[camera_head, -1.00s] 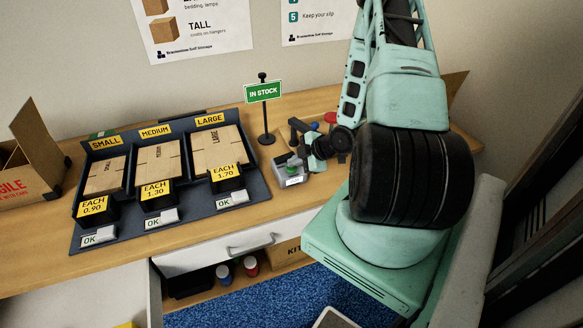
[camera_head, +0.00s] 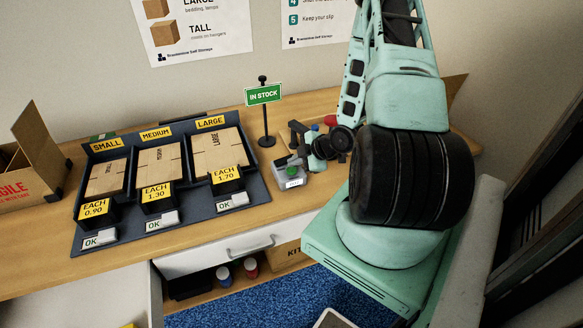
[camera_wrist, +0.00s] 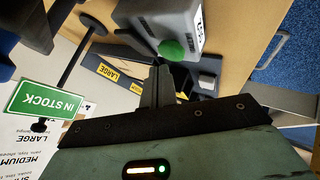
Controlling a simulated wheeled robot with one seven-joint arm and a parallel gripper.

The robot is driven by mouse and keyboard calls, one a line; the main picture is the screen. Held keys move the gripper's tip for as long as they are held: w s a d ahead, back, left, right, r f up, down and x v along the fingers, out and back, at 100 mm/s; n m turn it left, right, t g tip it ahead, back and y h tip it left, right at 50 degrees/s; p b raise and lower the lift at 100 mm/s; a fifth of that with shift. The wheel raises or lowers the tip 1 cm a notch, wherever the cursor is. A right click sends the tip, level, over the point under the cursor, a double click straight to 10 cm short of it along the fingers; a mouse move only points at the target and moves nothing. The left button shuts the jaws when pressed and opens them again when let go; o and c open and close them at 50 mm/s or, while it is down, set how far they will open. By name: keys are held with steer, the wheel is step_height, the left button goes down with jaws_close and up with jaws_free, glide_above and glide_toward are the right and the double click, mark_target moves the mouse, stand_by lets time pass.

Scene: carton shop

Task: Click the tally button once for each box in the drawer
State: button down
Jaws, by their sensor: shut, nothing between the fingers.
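The tally button is a green dome (camera_head: 292,170) on a small grey counter box (camera_head: 291,181) with a white display, right of the carton display. The wrist view shows the green dome (camera_wrist: 171,49) and part of the grey box (camera_wrist: 160,18) close up; the display digits are too cut off and small to read surely. My gripper (camera_head: 303,155) is just above and behind the button. Its narrow shut fingers (camera_wrist: 160,75) hold nothing and appear a little apart from the dome. The drawer (camera_head: 215,256) under the counter shows a white front with a handle; its inside is hidden.
A dark display rack (camera_head: 262,205) holds small, medium and large flat cartons, with OK blocks in front. An IN STOCK sign (camera_head: 263,94) stands behind the counter box. An open carton (camera_head: 38,155) is at far left. Small bottles (camera_head: 251,267) sit on the shelf below.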

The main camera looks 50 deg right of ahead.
mark_target(295, 170)
steer(key=shift+r, duration=0.2)
step_height(295, 170, up, 5)
steer(key=p, duration=0.3)
steer(key=shift+p, duration=0.35)
steer(key=shift+f, duration=0.1)
stand_by(2.4)
